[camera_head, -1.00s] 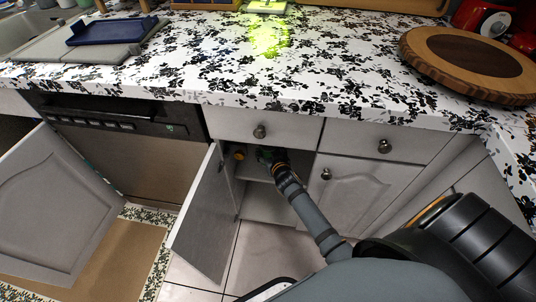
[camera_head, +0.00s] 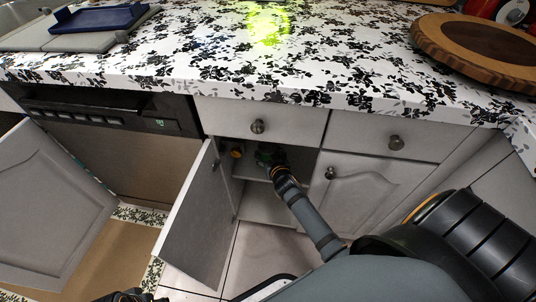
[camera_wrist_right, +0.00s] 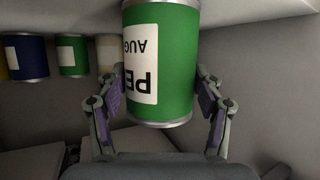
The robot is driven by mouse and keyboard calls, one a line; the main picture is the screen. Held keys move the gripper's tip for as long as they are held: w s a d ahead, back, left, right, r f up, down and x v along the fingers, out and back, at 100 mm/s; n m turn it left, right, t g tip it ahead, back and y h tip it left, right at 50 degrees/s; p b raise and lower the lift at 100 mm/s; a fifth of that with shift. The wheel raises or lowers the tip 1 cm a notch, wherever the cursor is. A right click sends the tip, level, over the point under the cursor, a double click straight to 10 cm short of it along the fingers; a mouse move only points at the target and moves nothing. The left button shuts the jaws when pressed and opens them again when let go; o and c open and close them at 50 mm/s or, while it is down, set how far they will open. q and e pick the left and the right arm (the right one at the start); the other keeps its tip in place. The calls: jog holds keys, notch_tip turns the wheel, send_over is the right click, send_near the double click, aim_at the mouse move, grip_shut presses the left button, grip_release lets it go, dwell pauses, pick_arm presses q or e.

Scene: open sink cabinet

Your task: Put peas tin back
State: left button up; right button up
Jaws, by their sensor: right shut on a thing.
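The peas tin (camera_wrist_right: 175,60) is green with a white label, its lettering upside down in the right wrist view. My right gripper (camera_wrist_right: 160,95) is shut on its sides. One end of the tin is cut off by the picture's top edge, so I cannot tell whether it touches the shelf board (camera_wrist_right: 250,12).
Blue (camera_wrist_right: 26,56), green (camera_wrist_right: 71,55) and cream (camera_wrist_right: 106,52) tins line the shelf at left in the wrist view. The open cabinet door (camera_head: 195,225) stands left of my right arm. A closed door (camera_head: 365,190) is at right, drawers above.

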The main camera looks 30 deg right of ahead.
jog(key=shift+r, duration=0.1)
pick_arm(q)
jog(key=shift+f, duration=0.1)
pick_arm(e)
jog(key=o, duration=1.7)
pick_arm(q)
notch_tip(320, 180, down, 7)
jog(key=a+p, duration=0.1)
jog(key=p, duration=0.1)
jog(key=shift+w+a+f, duration=0.2)
jog(key=shift+w+a, duration=0.15)
pick_arm(e)
jog(key=v, duration=1.2)
